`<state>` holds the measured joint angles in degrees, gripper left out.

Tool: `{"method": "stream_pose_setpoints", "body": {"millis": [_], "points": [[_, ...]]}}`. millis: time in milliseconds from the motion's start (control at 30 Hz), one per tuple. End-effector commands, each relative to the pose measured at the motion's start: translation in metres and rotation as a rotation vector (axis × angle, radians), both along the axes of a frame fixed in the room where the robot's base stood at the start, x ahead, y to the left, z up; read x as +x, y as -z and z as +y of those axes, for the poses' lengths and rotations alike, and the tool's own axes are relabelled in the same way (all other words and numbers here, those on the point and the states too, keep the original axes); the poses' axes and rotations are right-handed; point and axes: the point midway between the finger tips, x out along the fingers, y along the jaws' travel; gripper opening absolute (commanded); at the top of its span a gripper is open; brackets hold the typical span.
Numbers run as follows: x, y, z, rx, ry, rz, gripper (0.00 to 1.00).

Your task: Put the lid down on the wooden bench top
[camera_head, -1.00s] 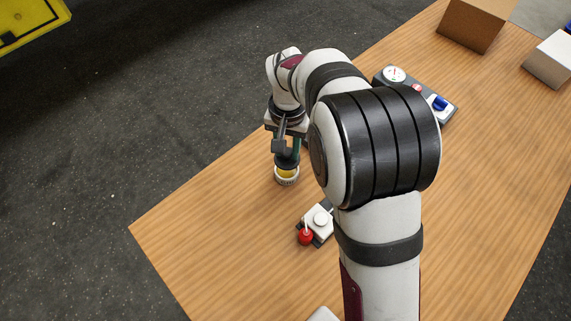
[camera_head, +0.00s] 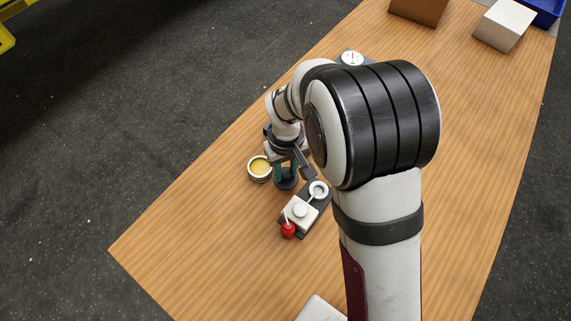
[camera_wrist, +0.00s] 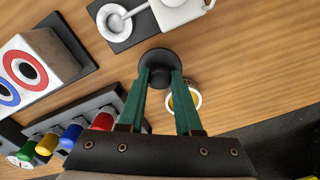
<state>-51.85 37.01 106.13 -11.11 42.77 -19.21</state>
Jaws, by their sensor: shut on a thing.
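The lid (camera_wrist: 158,60) is a round black disc, held between my gripper's (camera_wrist: 160,78) green fingers in the wrist view. My gripper is shut on it. In the head view the lid (camera_head: 286,184) is low over the wooden bench top (camera_head: 200,225), beside the open container (camera_head: 259,169). Whether it touches the wood I cannot tell. The container has a pale rim and yellow inside; in the wrist view it is partly hidden behind a finger.
A dark-based unit (camera_head: 300,211) with a white block, lever and red ball (camera_head: 288,230) stands close to the lid. The wrist view shows a red-and-blue ringed block (camera_wrist: 40,62) and a panel with coloured knobs (camera_wrist: 72,132). Bare wood lies at the front left.

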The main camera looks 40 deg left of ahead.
Motion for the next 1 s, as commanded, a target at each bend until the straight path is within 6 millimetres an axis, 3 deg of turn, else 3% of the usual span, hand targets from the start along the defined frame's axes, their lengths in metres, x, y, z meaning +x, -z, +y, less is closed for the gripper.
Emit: {"method": "stream_pose_setpoints", "body": {"millis": [1000], "points": [[-0.0003,0.0065,-0.0001,-0.001,0.001,0.001,0.0]]}}
